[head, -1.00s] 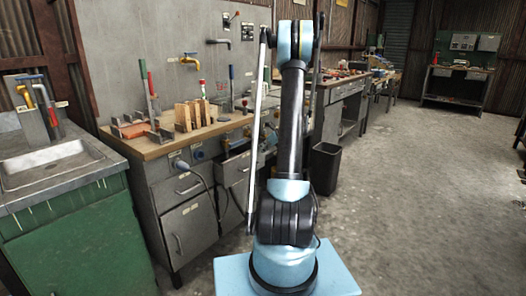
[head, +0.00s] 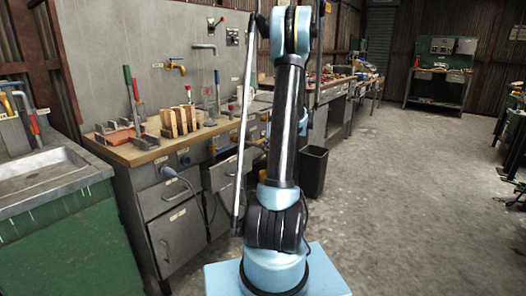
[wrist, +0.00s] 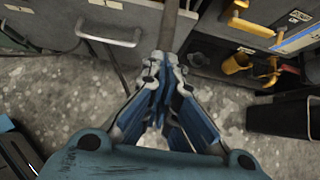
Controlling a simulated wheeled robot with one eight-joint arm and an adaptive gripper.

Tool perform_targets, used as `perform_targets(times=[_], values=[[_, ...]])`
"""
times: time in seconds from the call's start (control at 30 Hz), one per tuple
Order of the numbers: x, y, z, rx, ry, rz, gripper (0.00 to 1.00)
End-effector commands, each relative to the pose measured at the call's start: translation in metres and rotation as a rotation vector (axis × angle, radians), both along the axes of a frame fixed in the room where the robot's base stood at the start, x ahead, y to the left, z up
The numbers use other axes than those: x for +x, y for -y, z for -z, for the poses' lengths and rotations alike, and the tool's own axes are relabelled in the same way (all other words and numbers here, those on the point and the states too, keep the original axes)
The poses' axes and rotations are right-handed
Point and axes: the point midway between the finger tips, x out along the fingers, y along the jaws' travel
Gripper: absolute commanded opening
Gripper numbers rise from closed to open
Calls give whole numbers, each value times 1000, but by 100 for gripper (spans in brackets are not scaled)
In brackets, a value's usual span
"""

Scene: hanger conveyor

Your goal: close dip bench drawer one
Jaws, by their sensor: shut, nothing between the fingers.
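The grey dip bench with a wooden top (head: 130,154) stands left of my arm in the head view. It has a drawer (head: 170,196) at the left above a cupboard door, and another drawer front (head: 220,174) to its right, partly behind my arm. In the wrist view, a grey drawer front with a pale bar handle (wrist: 108,35) lies at upper left. My gripper (wrist: 163,62) is shut and empty, to the right of and below that handle. In the head view, the gripper cannot be made out.
A dark open shelf with yellow items (wrist: 238,64) lies right of my gripper. A black bin (head: 313,170) stands on the floor beyond the bench. A green sink cabinet (head: 70,245) is at the left. Wooden blocks and tools sit on the bench.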

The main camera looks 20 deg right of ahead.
Motion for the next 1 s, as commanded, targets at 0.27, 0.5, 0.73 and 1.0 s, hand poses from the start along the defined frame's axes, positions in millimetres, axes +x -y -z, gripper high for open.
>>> perform_targets(times=[0.27,0.5,0.73,1.0], values=[[-27,-26,-1,1,1,0,0],[-15,-36,15,0,1,-2,0],[5,-52,40,0,1,-2,0],[28,-70,70,0,1,-1,0]])
